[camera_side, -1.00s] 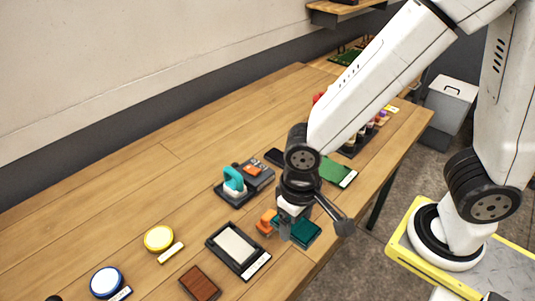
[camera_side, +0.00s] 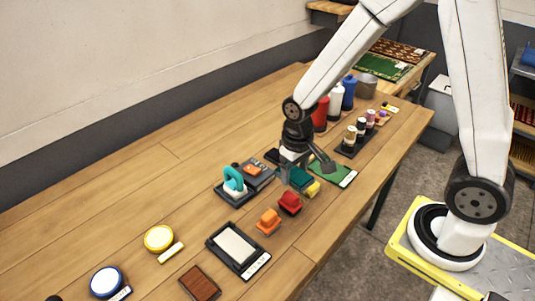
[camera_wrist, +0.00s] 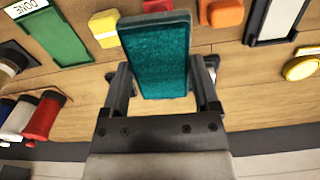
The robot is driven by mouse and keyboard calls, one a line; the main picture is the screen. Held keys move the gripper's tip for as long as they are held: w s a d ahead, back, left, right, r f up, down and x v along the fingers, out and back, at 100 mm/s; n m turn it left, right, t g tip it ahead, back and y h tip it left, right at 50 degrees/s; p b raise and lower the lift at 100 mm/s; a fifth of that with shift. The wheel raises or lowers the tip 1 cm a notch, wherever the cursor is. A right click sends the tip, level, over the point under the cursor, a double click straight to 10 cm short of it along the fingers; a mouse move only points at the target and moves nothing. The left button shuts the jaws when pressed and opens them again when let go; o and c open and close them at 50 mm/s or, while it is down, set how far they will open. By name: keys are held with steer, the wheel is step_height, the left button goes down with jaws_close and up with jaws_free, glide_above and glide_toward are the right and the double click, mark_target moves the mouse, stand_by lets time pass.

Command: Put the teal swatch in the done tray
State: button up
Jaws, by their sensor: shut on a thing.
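My gripper (camera_side: 287,174) is shut on the teal swatch (camera_side: 302,179) and holds it above the table. In the wrist view the swatch (camera_wrist: 158,58) is a flat textured teal slab with a dark border, between the two fingers of my gripper (camera_wrist: 160,88). The done tray (camera_side: 326,173) is a flat green tray with a white label at its near end. It lies just right of and beyond the swatch in the side view. In the wrist view the done tray (camera_wrist: 58,36) is at the upper left, its label reading DONE, apart from the swatch.
A yellow block (camera_side: 313,189), a red block (camera_side: 290,203) and an orange block (camera_side: 268,221) stand in front of my gripper. A teal-handled tool (camera_side: 234,181) stands at left. A rack of small bottles (camera_side: 352,146) and larger red, white and blue bottles (camera_side: 320,115) stand behind.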

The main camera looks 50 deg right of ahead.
steer(key=shift+m, duration=0.3)
steer(key=d, duration=0.3)
steer(key=w+d+f, duration=0.1)
steer(key=d, duration=0.3)
steer(key=w+d+f, duration=0.1)
steer(key=d, duration=0.2)
steer(key=shift+d+f, duration=0.2)
steer(key=shift+d, duration=0.15)
steer(key=d, duration=0.3)
steer(key=d+f, duration=0.1)
steer(key=d, duration=0.2)
steer(key=s+d+f, duration=0.1)
steer(key=d, duration=0.2)
steer(key=shift+d+f, duration=0.15)
steer(key=shift+d, duration=0.05)
steer(key=shift+f, duration=0.2)
steer(key=shift+f, duration=2.65)
steer(key=shift+f, duration=0.5)
steer(key=o, duration=1.1)
